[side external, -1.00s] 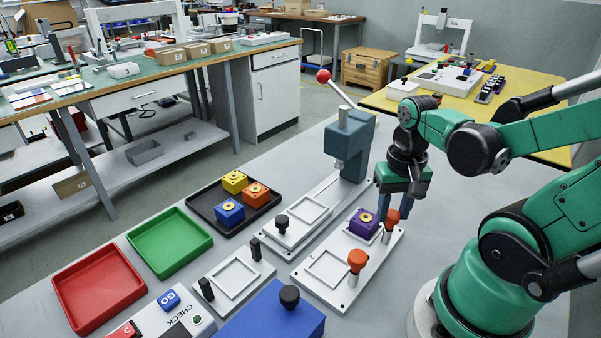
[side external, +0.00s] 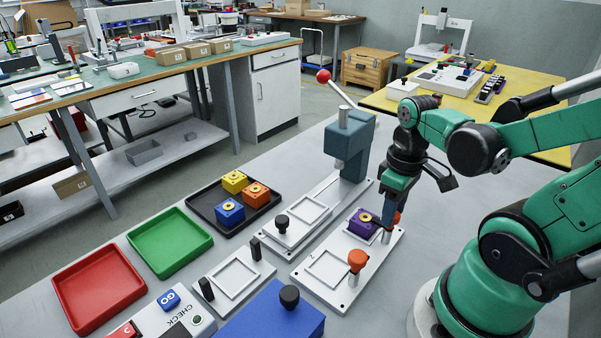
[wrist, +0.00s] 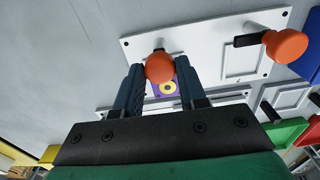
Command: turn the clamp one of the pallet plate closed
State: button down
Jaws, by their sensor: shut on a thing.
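The white pallet plate (side external: 338,297) lies on the grey bench and carries two clamps with orange knobs. My gripper (wrist: 158,68) is shut on the orange knob (wrist: 159,66) of the far clamp, beside the purple block (side external: 363,223). In the side view this knob (side external: 397,218) is partly hidden by my fingers (side external: 389,205), which point down. The purple block sits in the plate's far pocket; its yellow ring (wrist: 168,88) shows behind the knob. The far clamp's arm is hidden, so I cannot tell its angle. The other clamp's orange knob (side external: 357,260) stands at the near pocket, which is empty.
A blue-grey press (side external: 350,145) with a red-ball lever stands behind the plate. A black tray (side external: 208,219) with yellow, orange and blue blocks, a green tray (side external: 170,263) and a red tray (side external: 99,308) lie to the left. A blue box (side external: 275,318) is in front.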

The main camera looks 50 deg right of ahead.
dwell(0.4)
jog(key=shift+c, duration=2.4)
grip_release()
jog(key=shift+r, duration=0.1)
jog(key=shift+r, duration=2.75)
jog(key=w+a+r+t, duration=0.1)
jog(key=w+a+t, duration=0.6)
jog(key=w+a, duration=0.1)
jog(key=shift+w+a+r, duration=0.2)
jog(key=shift+w+a, duration=0.1)
jog(key=shift+w, duration=0.55)
